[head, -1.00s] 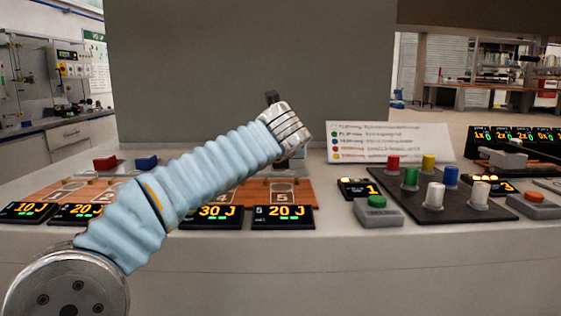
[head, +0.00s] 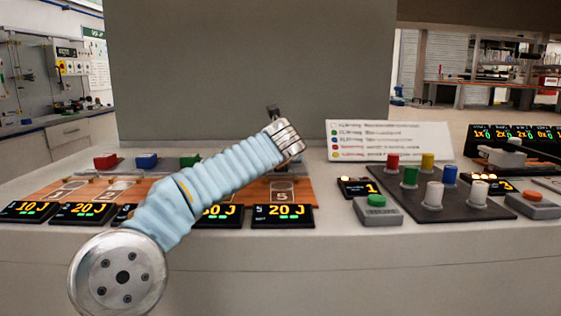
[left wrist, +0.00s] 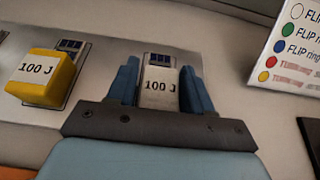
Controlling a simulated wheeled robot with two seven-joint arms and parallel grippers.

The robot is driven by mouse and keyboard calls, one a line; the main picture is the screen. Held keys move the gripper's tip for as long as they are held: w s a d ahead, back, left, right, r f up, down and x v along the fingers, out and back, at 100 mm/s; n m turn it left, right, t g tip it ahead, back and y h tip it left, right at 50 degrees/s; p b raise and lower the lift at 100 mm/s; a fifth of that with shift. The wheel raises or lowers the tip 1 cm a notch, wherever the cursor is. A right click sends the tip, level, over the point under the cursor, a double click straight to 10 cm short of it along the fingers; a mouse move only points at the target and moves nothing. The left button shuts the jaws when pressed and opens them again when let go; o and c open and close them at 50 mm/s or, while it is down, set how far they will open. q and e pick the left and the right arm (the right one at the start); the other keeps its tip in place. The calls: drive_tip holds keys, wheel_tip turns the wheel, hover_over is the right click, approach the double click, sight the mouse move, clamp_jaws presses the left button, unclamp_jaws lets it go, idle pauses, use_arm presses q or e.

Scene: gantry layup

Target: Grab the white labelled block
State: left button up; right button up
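The white labelled block (left wrist: 158,88), marked "100 J", stands upright on a grey plate in the left wrist view. My left gripper (left wrist: 159,78) has its two blue fingers on either side of this block, close to its sides. The fingers look open around it, with only thin gaps; firm contact is not evident. In the head view my left wrist (head: 287,140) hides the fingers and most of what lies behind. My right gripper is not in view.
A yellow "100 J" block (left wrist: 46,74) stands left of the white one. Red (head: 105,161), blue (head: 147,161) and green (head: 190,160) blocks stand along the bench's back. A sign (head: 390,141) and a peg board (head: 440,205) are to the right.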

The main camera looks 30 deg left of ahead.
use_arm(q)
drive_tip(key=c, duration=0.7)
drive_tip(key=shift+r, duration=0.1)
